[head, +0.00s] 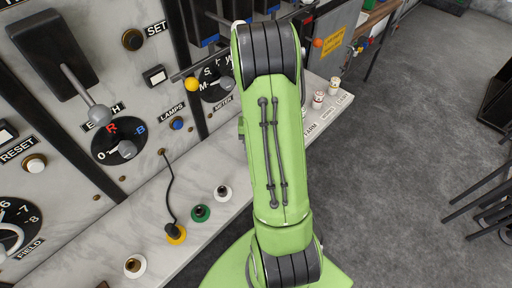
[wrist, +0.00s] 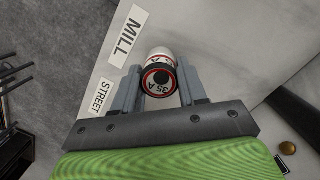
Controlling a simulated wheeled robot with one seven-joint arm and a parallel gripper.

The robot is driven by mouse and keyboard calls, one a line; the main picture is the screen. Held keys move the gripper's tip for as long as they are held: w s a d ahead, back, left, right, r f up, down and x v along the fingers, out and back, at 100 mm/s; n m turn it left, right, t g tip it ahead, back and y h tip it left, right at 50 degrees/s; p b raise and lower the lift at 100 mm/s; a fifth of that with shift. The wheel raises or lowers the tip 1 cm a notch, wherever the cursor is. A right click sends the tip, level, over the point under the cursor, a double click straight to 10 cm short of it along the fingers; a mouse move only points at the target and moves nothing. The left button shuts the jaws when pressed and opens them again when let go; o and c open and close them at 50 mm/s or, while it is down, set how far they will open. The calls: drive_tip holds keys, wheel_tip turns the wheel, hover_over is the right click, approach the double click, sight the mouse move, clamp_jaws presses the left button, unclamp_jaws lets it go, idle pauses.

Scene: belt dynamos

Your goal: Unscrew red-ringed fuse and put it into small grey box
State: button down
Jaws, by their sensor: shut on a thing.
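The red-ringed fuse (wrist: 159,78) shows in the wrist view as a white cylinder with a dark band and "35 A" on its end face. My gripper (wrist: 157,84) is shut on it, one grey finger on each side. I cannot tell whether the fuse is seated or lifted clear. In the head view my green arm hides my gripper and this fuse. I cannot make out the small grey box in either view.
Two white fuses (head: 318,99) (head: 334,86) stand on the labelled ledge right of my arm. White (head: 223,192), green (head: 200,213) and yellow (head: 176,233) sockets line the ledge at left, with a black cable in the yellow one. A switch panel (head: 120,90) rises behind.

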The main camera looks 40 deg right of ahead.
drive_tip(key=n, duration=0.2)
drive_tip(key=shift+s+a+n, duration=0.1)
drive_tip(key=shift+a+n, duration=0.05)
drive_tip(key=shift+n, duration=0.25)
drive_tip(key=c, duration=0.5)
unclamp_jaws()
drive_tip(key=shift+c, duration=0.2)
